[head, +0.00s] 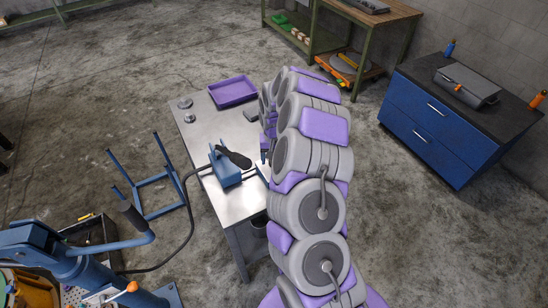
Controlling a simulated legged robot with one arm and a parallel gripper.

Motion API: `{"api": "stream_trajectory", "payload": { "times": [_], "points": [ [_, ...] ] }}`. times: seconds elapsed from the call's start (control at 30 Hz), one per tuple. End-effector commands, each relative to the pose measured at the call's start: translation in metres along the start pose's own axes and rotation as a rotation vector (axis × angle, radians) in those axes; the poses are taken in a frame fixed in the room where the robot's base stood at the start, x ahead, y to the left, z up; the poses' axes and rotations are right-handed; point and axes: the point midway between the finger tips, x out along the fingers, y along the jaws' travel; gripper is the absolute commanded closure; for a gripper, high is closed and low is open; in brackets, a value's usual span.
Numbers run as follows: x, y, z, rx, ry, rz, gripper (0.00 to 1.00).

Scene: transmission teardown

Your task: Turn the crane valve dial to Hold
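A blue control box (226,176) stands on the metal-topped table. A black pointer-like handle (238,159) lies across its top and looks like the valve dial. Any Hold marking is too small to read. A dark hose runs from the box to the blue crane (75,258) at the lower left, which has an orange knob (132,287) near its foot. My arm reaches over the table's right side. My gripper (264,153) is mostly hidden behind my own arm, just right of the black handle. I cannot tell whether it touches anything or how its fingers stand.
The table (207,135) also holds a purple tray (233,92), small round metal parts (185,103) and a dark block (251,115). A blue frame stand (150,190) is on the floor to the left. A blue drawer cabinet (430,125) stands at the right.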

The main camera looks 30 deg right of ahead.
Motion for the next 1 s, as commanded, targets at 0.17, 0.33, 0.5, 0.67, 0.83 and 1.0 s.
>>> {"api": "stream_trajectory", "payload": {
  "times": [0.17, 0.33, 0.5, 0.67, 0.83, 1.0],
  "points": [
    [-0.023, 0.000, -0.001, 0.001, 0.004, -0.002, 0.30],
    [-0.061, 0.000, -0.001, 0.000, 0.005, -0.001, 0.30],
    [-0.098, 0.000, -0.002, 0.001, 0.004, -0.001, 0.30],
    [-0.133, 0.000, -0.003, 0.001, 0.008, -0.002, 0.30],
    [-0.157, 0.000, -0.002, 0.000, 0.002, 0.000, 0.30],
    [-0.169, 0.000, -0.002, 0.000, 0.000, 0.000, 0.30]
  ]
}}
